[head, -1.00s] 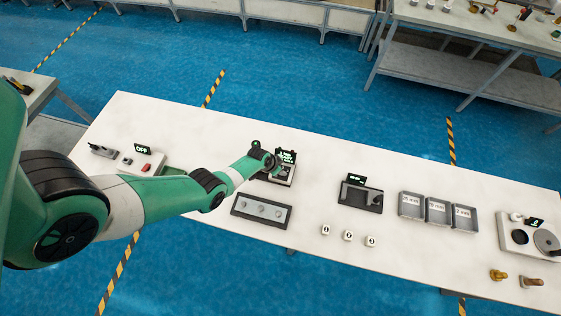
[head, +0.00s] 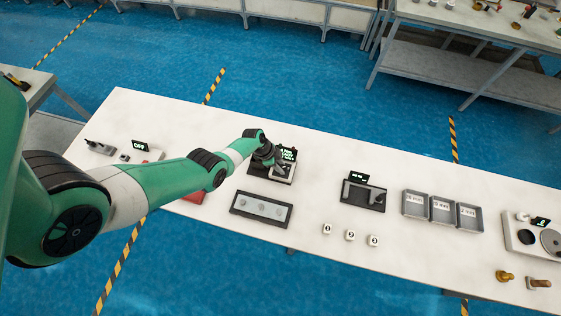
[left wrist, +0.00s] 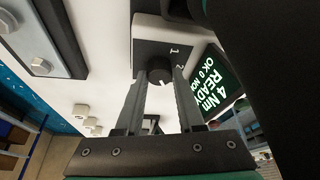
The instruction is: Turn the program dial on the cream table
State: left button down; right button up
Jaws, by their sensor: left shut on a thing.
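The program dial (left wrist: 159,72) is a small round black knob with a white mark, on a dark plate with the digits 1 and 2 beside it. In the left wrist view it sits between the fingertips of my left gripper (left wrist: 162,80), which is shut on it. In the head view my left gripper (head: 275,166) comes down on the dial's unit (head: 286,178) on the cream table (head: 330,150) and hides most of the dial. The unit's screen (left wrist: 218,82) shows green text reading 4 Nm, READY, OK 0. My right gripper is not in view.
A dark-framed plate with several round studs (head: 261,209) lies in front of the unit. To the right are a black device with a screen (head: 362,194), white numbered blocks (head: 350,235) and grey trays (head: 442,210). A switch station (head: 139,147) stands at the left.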

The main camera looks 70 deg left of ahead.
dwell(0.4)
pick_arm(q)
jog(key=c, duration=0.6)
grip_release()
jog(key=shift+o, duration=0.4)
